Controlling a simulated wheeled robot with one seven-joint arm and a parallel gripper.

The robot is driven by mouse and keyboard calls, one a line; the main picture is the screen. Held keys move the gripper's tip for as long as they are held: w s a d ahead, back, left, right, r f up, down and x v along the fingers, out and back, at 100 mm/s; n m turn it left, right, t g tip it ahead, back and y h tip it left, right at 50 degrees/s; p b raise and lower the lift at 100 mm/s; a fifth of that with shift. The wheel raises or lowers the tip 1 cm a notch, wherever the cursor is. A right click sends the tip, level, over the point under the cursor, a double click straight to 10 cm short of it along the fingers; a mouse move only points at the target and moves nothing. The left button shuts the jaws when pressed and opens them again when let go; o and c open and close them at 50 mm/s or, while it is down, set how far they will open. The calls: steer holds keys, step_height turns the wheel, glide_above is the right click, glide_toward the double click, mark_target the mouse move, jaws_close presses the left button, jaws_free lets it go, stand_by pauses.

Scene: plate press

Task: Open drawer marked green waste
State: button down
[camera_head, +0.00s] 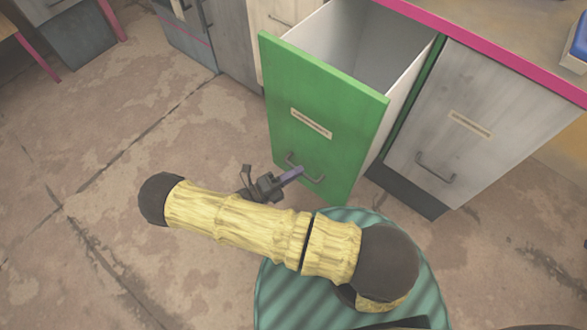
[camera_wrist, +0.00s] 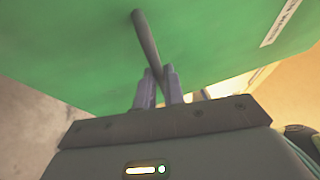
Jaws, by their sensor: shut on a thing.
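The green drawer (camera_head: 320,105) stands pulled far out of the counter, and its light grey, empty-looking inside shows from above. A pale label, too small to read, is on its front. Its dark bar handle (camera_head: 312,178) is low on the front. My gripper (camera_head: 293,174) is at the handle's left part. In the wrist view, my gripper (camera_wrist: 158,88) has its two fingers on either side of the handle bar (camera_wrist: 147,45) and is shut on it. The green drawer front (camera_wrist: 80,50) fills most of that view.
A closed grey drawer (camera_head: 470,120) with its own label and handle is to the right. The counter top with a pink edge (camera_head: 500,50) is above it, with a blue object (camera_head: 577,45) at the far right. Bare floor (camera_head: 110,130) lies open to the left.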

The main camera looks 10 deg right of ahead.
steer(key=shift+s, duration=0.1)
steer(key=c, duration=1.5)
jaws_free()
steer(key=p+v, duration=0.1)
steer(key=v, duration=1.6)
steer(key=shift+a, duration=0.25)
